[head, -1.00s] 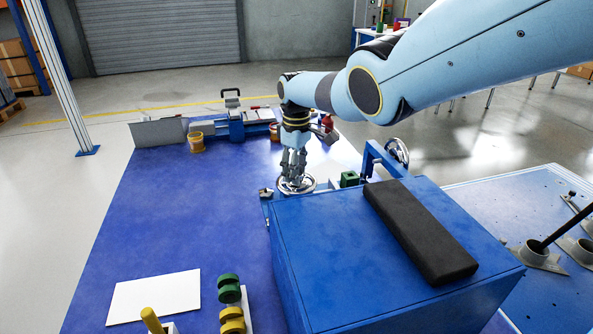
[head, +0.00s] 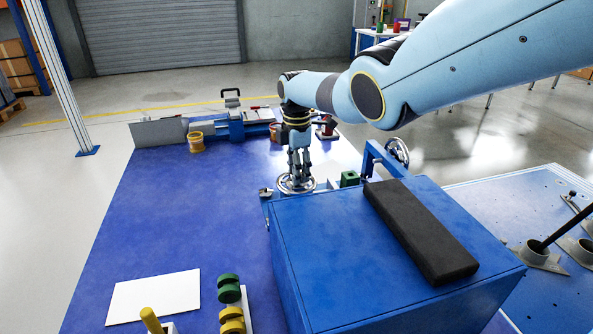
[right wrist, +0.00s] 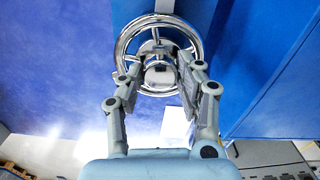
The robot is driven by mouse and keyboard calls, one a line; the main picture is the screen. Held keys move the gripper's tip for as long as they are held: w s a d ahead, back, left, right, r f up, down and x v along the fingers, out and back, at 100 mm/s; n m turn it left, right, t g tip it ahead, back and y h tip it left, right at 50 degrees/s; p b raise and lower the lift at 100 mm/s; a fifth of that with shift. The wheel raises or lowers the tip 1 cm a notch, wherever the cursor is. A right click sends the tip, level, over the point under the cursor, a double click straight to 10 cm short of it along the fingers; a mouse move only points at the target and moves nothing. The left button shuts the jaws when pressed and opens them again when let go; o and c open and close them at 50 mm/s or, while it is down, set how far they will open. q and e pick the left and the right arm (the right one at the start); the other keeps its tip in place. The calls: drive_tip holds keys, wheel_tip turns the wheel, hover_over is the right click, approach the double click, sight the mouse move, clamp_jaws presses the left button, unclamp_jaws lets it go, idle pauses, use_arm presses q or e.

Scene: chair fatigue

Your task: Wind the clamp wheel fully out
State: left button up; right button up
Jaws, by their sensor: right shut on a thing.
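The clamp wheel is a shiny chrome handwheel (head: 296,184) at the far left corner of the blue box. It lies about flat, and my right gripper (head: 299,176) points straight down onto it. In the right wrist view, the chrome wheel (right wrist: 158,22) shows its rim, spokes and central hub. The two fingers of my right gripper (right wrist: 158,78) reach over the near part of the wheel, one on each side of the hub. The gripper is shut on the wheel; the exact contact is partly hidden by the fingers. My left gripper is not in view.
The blue box (head: 330,250) carries a black pad (head: 420,230). A second handwheel (head: 397,151) stands upright on a blue frame behind it. A small green block (head: 350,179) sits beside the clamp wheel. The blue mat (head: 180,220) to the left is mostly clear.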

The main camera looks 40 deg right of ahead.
drive_tip(key=n, duration=0.4)
drive_tip(key=shift+w+n, duration=0.1)
drive_tip(key=shift+n, duration=0.2)
drive_tip(key=n, duration=0.3)
drive_tip(key=shift+n, duration=0.4)
drive_tip(key=n, duration=0.4)
drive_tip(key=shift+b, duration=0.35)
drive_tip(key=shift+n, duration=1.7)
drive_tip(key=o, duration=1.1)
drive_tip(key=shift+o, duration=0.2)
drive_tip(key=shift+r, duration=0.1)
